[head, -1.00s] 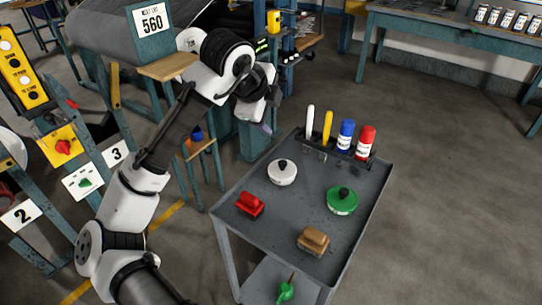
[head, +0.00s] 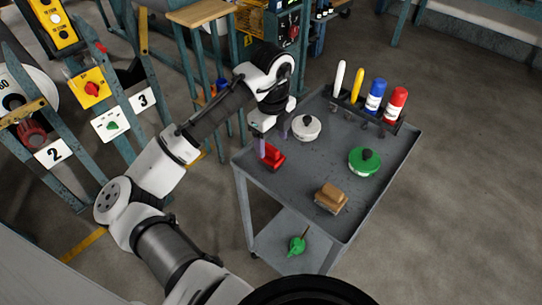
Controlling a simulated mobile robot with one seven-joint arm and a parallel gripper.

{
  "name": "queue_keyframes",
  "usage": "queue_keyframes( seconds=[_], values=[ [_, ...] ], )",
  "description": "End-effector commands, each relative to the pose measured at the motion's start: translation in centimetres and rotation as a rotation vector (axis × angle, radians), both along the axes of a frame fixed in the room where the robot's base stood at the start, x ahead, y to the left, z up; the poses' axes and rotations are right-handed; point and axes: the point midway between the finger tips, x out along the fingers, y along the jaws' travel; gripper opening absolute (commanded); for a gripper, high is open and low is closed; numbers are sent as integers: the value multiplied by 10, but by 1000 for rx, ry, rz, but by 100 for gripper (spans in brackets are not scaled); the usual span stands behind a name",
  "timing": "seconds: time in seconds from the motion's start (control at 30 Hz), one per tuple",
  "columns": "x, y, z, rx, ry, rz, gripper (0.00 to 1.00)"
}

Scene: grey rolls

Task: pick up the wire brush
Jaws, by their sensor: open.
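A small red block-shaped tool with a raised grip (head: 272,158) sits on the grey cart's top tray (head: 290,188), near its left edge. A brown, wood-coloured block with a greyish underside (head: 330,198) sits closer to the tray's near edge. The picture is too small to show bristles, so I cannot tell for certain which of the two is the wire brush. My gripper (head: 271,141) is open and points down at the red tool. Its purplish fingers are apart, the left one overlapping the red tool's left end in the picture. I cannot tell whether they touch it.
A white round lidded item (head: 306,128) stands just right of my gripper. A green round one (head: 364,161) is farther right. A rack at the back holds white, yellow, blue (head: 375,95) and red markers or bottles. A green item (head: 297,245) lies on the lower shelf.

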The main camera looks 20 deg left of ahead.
Motion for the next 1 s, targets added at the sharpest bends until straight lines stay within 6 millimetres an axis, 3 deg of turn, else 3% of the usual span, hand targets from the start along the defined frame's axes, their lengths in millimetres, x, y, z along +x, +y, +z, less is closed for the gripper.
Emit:
queue_keyframes(
  seconds=[0.3, 0.6, 1.0],
  values=[
    [-5, 1, -42, -2, 2, 2, 67],
    [-5, 1, -47, 0, 0, 1, 66],
    [-5, 1, -47, 0, -1, 1, 14]
  ],
)
